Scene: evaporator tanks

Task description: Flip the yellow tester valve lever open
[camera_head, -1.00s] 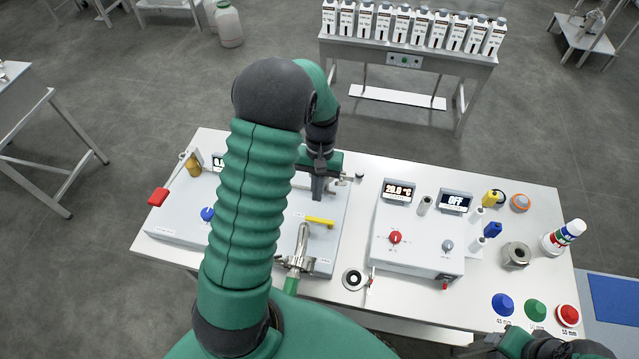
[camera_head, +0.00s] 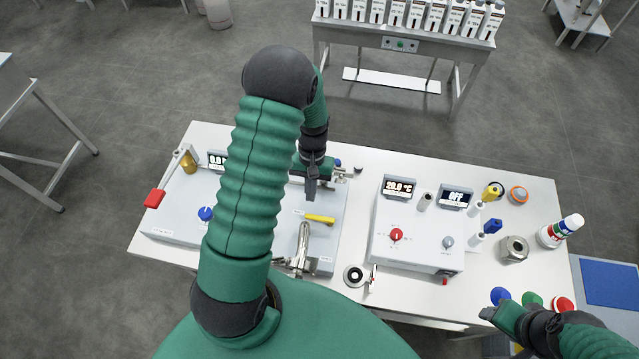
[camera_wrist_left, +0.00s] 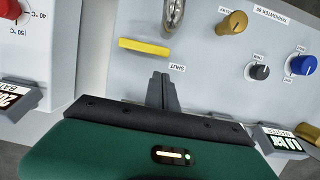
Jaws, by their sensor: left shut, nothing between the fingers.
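The yellow lever (camera_head: 320,219) lies on the top of the left grey panel box (camera_head: 172,215), below my left gripper in the head view. My left gripper (camera_head: 311,193) is shut and empty, pointing down above the panel, apart from the lever. In the left wrist view the yellow lever (camera_wrist_left: 144,47) lies just beyond the shut fingertips (camera_wrist_left: 162,76), with a "SHUT" label beside it. My right gripper (camera_head: 490,314) shows at the lower right, away from the lever; I cannot tell its jaw state.
A red-handled lever (camera_head: 155,198) is at the panel's left. A second control box (camera_head: 410,235) stands to the right, with bottles and coloured caps beyond it. Cartons (camera_head: 400,14) stand on a far bench.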

